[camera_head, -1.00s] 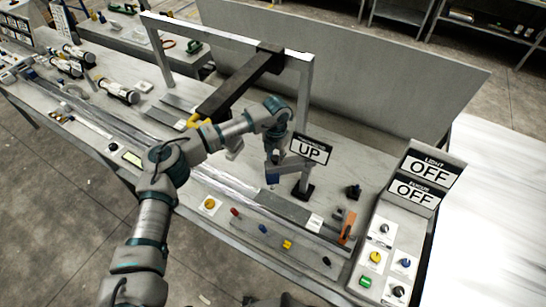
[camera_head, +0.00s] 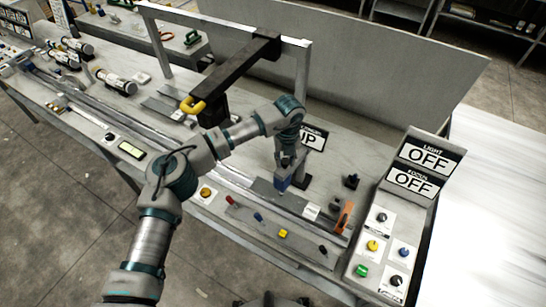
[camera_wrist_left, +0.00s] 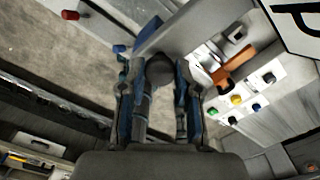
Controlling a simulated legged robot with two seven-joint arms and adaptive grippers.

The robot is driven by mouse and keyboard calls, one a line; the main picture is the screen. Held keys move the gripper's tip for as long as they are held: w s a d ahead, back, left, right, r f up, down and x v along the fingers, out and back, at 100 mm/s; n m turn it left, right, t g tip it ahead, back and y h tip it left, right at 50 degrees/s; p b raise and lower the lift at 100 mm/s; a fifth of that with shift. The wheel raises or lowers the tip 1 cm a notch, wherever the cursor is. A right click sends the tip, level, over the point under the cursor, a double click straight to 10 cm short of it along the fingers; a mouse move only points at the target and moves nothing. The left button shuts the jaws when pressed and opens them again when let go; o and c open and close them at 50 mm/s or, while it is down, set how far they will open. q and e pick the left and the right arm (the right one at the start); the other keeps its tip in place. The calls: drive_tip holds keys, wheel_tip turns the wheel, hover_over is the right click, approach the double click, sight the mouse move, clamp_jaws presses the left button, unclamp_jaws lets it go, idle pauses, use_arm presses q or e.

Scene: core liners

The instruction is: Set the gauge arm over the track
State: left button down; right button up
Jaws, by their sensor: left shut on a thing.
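My left gripper (camera_head: 284,182) points down over the front of the bench, beside a small sign (camera_head: 313,139) whose visible part reads "UP". In the left wrist view its blue-edged fingers (camera_wrist_left: 158,80) are closed around a dark rod with a rounded end (camera_wrist_left: 160,70), which looks like the gauge arm. In the head view the gripper and wrist hide most of that part. My right gripper is not in view.
A control box (camera_head: 385,245) with OFF signs stands right. An orange handle (camera_head: 344,217) is near the gripper. Coloured knobs line the front edge.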

use_arm(q)
drive_tip(key=shift+s+d+r, duration=0.15)
drive_tip(key=shift+d, duration=0.25)
drive_tip(key=shift+s+d+n, duration=0.1)
drive_tip(key=shift+s+n, duration=0.05)
drive_tip(key=shift+n, duration=0.45)
drive_tip(key=shift+d, duration=0.15)
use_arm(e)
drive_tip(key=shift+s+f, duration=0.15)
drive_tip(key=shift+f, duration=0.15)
use_arm(q)
drive_tip(key=shift+s+d, duration=0.1)
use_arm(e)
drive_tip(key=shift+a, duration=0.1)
use_arm(q)
drive_tip(key=shift+n, duration=0.3)
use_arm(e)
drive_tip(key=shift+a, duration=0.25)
